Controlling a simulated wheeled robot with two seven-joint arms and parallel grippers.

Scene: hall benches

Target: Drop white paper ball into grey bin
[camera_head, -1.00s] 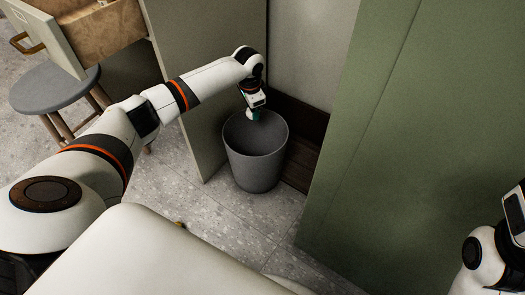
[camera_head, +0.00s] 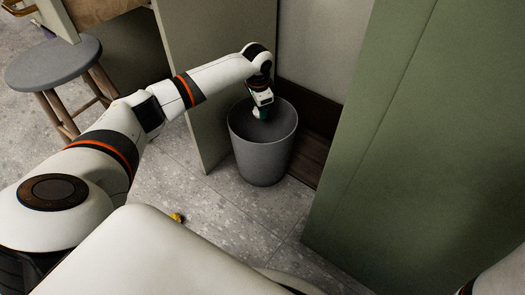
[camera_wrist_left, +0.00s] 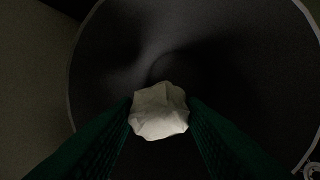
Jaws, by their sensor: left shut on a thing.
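The white paper ball (camera_wrist_left: 159,111) is held between the green fingers of my left gripper (camera_wrist_left: 162,118) in the left wrist view. Behind it the dark inside of the grey bin (camera_wrist_left: 105,60) fills most of that view. In the head view the grey bin (camera_head: 262,155) stands upright on the floor. My left gripper (camera_head: 260,112) points down at the bin's mouth, and the ball is hardly visible there. My right gripper is out of view; only a bit of my right arm shows at the lower right corner.
A green panel (camera_head: 420,130) stands to the right of the bin. A grey-beige panel (camera_head: 215,80) stands behind and left of it. A round grey stool (camera_head: 53,62) is at the upper left. A small yellow thing (camera_head: 177,218) lies on the speckled floor (camera_head: 200,200).

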